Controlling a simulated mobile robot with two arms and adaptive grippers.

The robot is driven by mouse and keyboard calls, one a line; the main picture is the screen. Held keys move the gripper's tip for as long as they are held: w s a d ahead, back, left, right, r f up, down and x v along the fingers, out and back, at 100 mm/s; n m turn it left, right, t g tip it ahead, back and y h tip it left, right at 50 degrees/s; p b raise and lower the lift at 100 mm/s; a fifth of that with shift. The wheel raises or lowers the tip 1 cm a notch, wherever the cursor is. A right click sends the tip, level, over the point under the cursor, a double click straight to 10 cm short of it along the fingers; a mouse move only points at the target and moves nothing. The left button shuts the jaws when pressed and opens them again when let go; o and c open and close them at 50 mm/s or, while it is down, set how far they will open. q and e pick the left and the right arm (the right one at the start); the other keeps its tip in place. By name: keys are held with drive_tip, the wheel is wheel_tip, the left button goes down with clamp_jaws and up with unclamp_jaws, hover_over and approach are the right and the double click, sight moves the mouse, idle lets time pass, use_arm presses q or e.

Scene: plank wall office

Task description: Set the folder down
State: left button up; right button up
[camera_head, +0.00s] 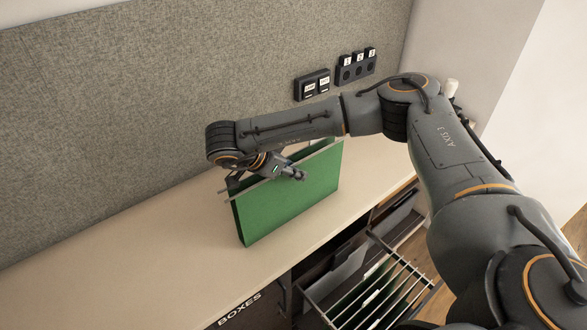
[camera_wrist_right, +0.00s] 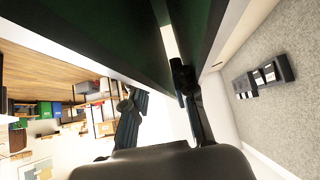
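The green folder (camera_head: 290,203) stands upright on its lower edge, on or just above the beige counter (camera_head: 130,250); I cannot tell if it touches. It has pale rails along its top and its panels are slightly parted. My right gripper (camera_head: 268,178) is at the folder's top left part, its fingers spread apart. In the right wrist view the folder (camera_wrist_right: 90,40) fills the top as dark green panels with a pale gap between them. The gripper's fingers (camera_wrist_right: 157,92) show apart there, one close by the folder's edge. My left gripper is not in view.
An open drawer (camera_head: 385,290) with metal rails and green folders is below the counter's front edge. A grey fabric panel (camera_head: 120,110) stands behind the counter. Black switch boxes (camera_head: 312,85) are mounted on it. The counter's left part is clear. A "BOXES" label (camera_head: 240,309) marks the front.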

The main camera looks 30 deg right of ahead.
drive_tip(key=shift+r, duration=0.3)
drive_tip(key=v, duration=1.2)
drive_tip(key=shift+f, duration=0.15)
